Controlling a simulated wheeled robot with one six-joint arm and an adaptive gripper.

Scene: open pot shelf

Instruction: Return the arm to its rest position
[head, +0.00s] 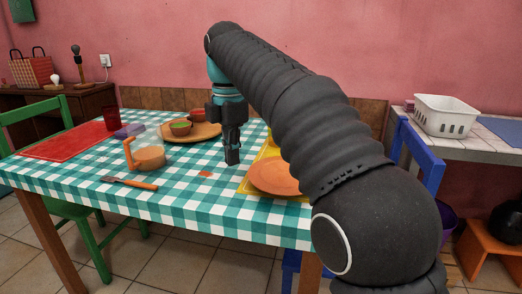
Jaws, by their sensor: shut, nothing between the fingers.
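My gripper (232,157) hangs pointing down over the middle of the checkered table. It is shut with nothing in it. My arm reaches from the lower right up and over the table's right part. Below and around the gripper is the green and white checkered tablecloth (200,205). I cannot tell exactly how far the fingertips are above the cloth. An orange-brown plate (278,177) lies to the right of the gripper, partly near my arm. A round wooden board (205,133) with small bowls of green and red food lies behind and left of it.
An orange-handled cup (148,158), an orange-handled utensil (135,184), a dark red cup (111,119) and a red mat (65,142) are on the left. A blue chair (428,160) stands right of the table. A white basket (445,115) sits on a tiled counter (489,142).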

